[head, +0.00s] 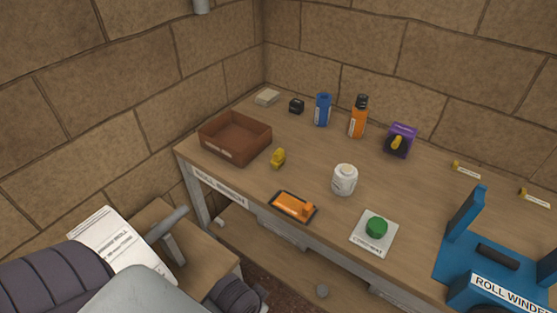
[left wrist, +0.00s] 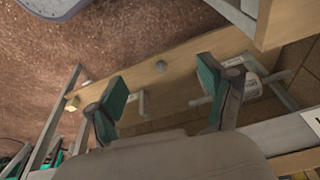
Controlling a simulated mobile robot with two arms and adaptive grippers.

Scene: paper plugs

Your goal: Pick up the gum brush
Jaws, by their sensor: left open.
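No object is plainly readable as the gum brush. Which of these, if any, is the brush I cannot tell. My left gripper (left wrist: 160,85) is open and empty in the left wrist view, its green-padded fingers spread above a wooden plank and frame low down. Its fingers do not show in the head view. My right gripper is not in view.
A brown tray (head: 222,151) sits at the bench's left end. A blue can (head: 322,110), orange bottle (head: 358,117) and purple holder (head: 400,140) stand behind. A green button (head: 376,226) and blue roll winder (head: 475,265) are front right. A paper sheet (head: 118,243) lies lower left.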

